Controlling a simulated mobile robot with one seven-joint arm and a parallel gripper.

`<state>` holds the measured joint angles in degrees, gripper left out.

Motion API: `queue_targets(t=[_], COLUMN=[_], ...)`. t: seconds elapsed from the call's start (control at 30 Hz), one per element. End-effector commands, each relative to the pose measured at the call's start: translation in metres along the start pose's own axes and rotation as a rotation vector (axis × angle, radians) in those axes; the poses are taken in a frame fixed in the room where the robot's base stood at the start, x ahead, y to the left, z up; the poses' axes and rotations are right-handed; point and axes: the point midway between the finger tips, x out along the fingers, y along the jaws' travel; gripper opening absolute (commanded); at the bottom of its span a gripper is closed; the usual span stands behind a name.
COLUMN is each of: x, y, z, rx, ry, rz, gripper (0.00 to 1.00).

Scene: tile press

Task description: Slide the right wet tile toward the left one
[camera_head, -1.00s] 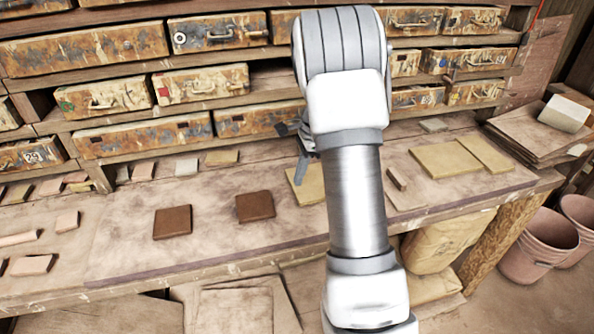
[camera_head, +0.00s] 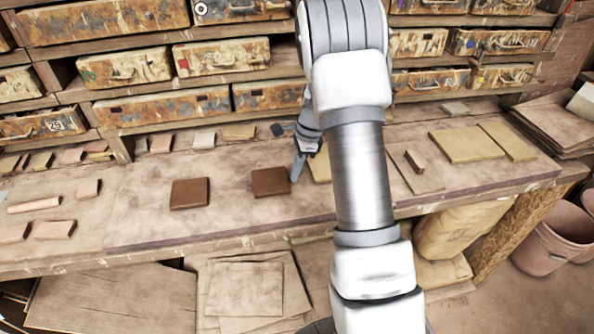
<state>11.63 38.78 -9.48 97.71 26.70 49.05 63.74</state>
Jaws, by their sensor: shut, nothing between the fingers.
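Two dark brown wet tiles lie flat on the workbench (camera_head: 140,226). The left tile (camera_head: 190,193) and the right tile (camera_head: 269,182) are apart, with a strip of bare bench between them. My gripper (camera_head: 296,178) is shut and empty, pointing down just beside the right edge of the right tile. Whether its fingertips touch the tile, I cannot tell. My arm hides part of the bench to the right of the gripper.
A yellowish tile (camera_head: 320,168) lies just right of my gripper, partly hidden by my arm. Small pale tiles lie along the back and left. Drawers (camera_head: 160,107) rise behind the bench. Yellow slabs (camera_head: 467,145) lie at the right.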

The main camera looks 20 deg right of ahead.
Motion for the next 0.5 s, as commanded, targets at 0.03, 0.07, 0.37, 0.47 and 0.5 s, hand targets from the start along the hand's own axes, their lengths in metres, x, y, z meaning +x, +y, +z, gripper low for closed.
queue_targets(t=[0.03, 0.07, 0.37, 0.47, 0.5], x=[0.0, 0.001, 0.017, 0.022, 0.024], y=[0.0, 0.0, 0.001, 0.0, 0.0], z=[0.003, 0.006, 0.078, 0.098, 0.104], rx=[-0.001, -0.002, -0.006, -0.005, -0.003], ry=[0.0, 0.0, 0.0, 0.001, 0.0], rz=[0.0, 0.001, 0.003, 0.002, 0.002], gripper=[0.0, 0.0, 0.0, 0.0, 0.0])
